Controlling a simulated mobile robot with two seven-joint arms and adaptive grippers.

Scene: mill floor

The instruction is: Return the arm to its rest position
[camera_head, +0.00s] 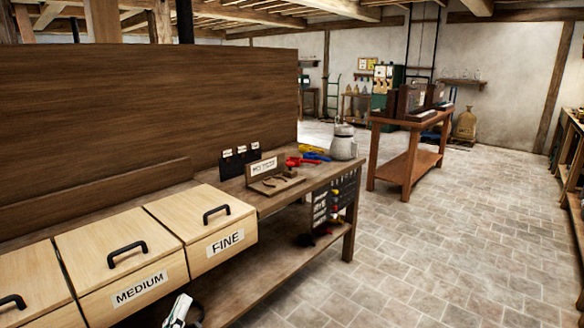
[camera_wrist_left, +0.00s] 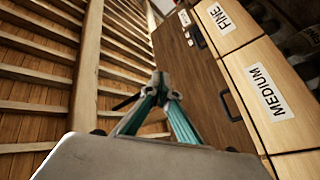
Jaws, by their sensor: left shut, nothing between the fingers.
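My left gripper (camera_head: 180,308) shows only in part at the bottom edge of the head view, in front of the drawer fronts. In the left wrist view its teal fingers (camera_wrist_left: 158,80) meet at the tips, shut with nothing between them. The pale drawer unit's FINE lid (camera_head: 203,212) and MEDIUM lid (camera_head: 115,245) are closed, each with a black handle. The FINE label (camera_wrist_left: 221,18) and MEDIUM label (camera_wrist_left: 267,92) also show to the right in the wrist view. My right gripper is in neither view.
A wooden workbench (camera_head: 318,178) extends beyond the drawers, bearing a grey metal can (camera_head: 343,143), a small sign (camera_head: 263,167) and red and blue tools. A brown wooden table (camera_head: 409,160) stands farther back. The stone floor (camera_head: 450,235) to the right is open.

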